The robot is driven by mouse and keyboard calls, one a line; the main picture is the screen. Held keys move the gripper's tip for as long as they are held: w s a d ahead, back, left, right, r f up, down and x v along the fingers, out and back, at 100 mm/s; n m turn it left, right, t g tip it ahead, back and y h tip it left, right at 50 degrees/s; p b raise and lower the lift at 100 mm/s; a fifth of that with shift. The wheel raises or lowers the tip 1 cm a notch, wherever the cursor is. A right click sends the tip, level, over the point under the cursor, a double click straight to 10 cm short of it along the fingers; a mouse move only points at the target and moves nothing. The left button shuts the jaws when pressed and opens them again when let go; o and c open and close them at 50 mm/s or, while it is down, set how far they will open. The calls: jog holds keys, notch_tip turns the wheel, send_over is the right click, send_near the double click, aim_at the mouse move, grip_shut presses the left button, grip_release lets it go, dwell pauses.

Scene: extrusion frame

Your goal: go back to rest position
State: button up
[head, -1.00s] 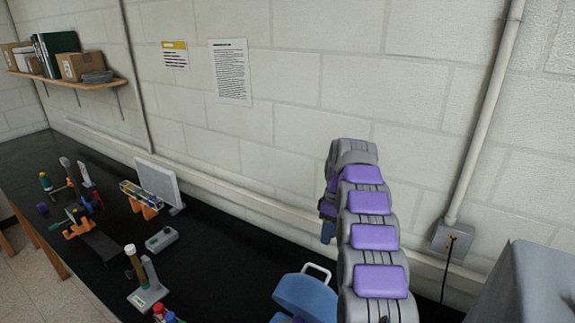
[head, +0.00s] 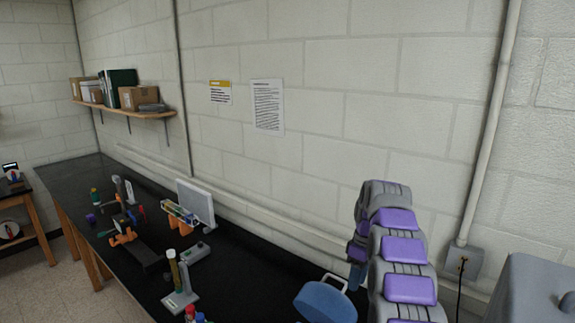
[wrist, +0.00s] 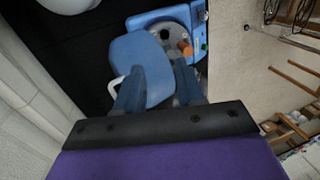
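My gripper (wrist: 158,84) shows in the wrist view with its two blue fingers apart and nothing between them. Beyond and below the fingers is a blue centrifuge (wrist: 199,20) with its lid (wrist: 143,62) raised. An orange-topped tube (wrist: 185,47) stands in its grey rotor. In the head view the raised blue lid (head: 325,301) shows at the bottom edge, beside my grey and purple arm. The arm reaches up in front of the wall. My gripper (head: 357,275) is mostly hidden behind the arm there, with only a blue part showing.
The black bench (head: 245,275) runs along the wall. It holds a tube in a grey stand (head: 178,280), a small grey box (head: 192,253), a tube rack (head: 180,216) and a pale panel (head: 196,204). A grey block (head: 535,290) stands at right. A shelf (head: 130,112) hangs on the wall.

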jog(key=s+a+f+m+b, duration=0.25)
jog(key=s+b, duration=0.35)
jog(key=s, duration=0.5)
jog(key=s+a+f+m+b, duration=0.1)
jog(key=s+a+m+b, duration=0.2)
jog(key=s+b, duration=0.55)
jog(key=s+f+m+b, duration=0.1)
jog(key=s+f+b, duration=0.1)
jog(key=s+f, duration=0.3)
jog(key=s+f+m+h+b, duration=0.1)
jog(key=s+f, duration=0.4)
jog(key=s, duration=0.8)
jog(key=s+f+m+b, duration=0.2)
jog(key=s+f+b, duration=0.2)
jog(key=s, duration=0.6)
jog(key=shift+f+h, duration=0.3)
jog(key=shift+f, duration=0.4)
